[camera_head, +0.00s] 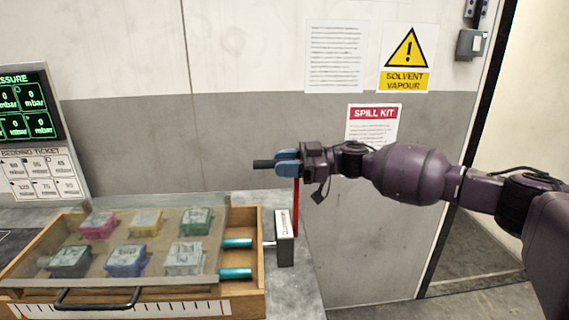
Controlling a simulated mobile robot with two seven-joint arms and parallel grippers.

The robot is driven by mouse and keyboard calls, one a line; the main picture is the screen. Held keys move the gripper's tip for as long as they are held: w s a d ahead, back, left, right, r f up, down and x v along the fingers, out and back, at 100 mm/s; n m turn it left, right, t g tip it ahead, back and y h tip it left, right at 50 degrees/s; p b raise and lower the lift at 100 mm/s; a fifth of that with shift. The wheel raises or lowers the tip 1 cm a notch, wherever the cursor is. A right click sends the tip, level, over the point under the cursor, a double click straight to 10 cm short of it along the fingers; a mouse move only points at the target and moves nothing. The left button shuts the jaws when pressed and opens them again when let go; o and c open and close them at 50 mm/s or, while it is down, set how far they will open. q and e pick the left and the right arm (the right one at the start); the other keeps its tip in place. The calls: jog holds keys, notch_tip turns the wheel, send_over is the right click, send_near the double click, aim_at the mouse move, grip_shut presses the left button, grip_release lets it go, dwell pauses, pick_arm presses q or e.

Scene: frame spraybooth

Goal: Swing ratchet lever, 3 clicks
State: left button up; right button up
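The ratchet lever is a thin red bar (296,208) standing upright beside a grey box (284,238) at the right side of the wooden tray. A dark grip (264,164) at the lever's top points left. My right gripper (287,161) comes in from the right with its blue fingertips around this grip, and looks shut on it. The fingers hide part of the grip and the top of the red bar. My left gripper is not in view.
The wooden tray (255,268) holds several coloured blocks under a clear lid with a black handle (97,299). Two teal cylinders (236,273) lie at its right side. A pressure display (27,112) stands at the left. The wall behind carries signs; the space around my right arm looks clear.

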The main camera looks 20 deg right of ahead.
grip_shut()
jog(key=s+a+f+n+p, duration=0.2)
jog(key=s+f+n, duration=0.2)
jog(key=s, duration=0.3)
jog(key=s+a+f+n+p, duration=0.2)
jog(key=s+f+n+p, duration=0.1)
jog(key=s, duration=0.5)
jog(key=shift+s+a+f+n, duration=0.3)
jog(key=shift+f+n, duration=0.3)
jog(key=shift+n, duration=0.6)
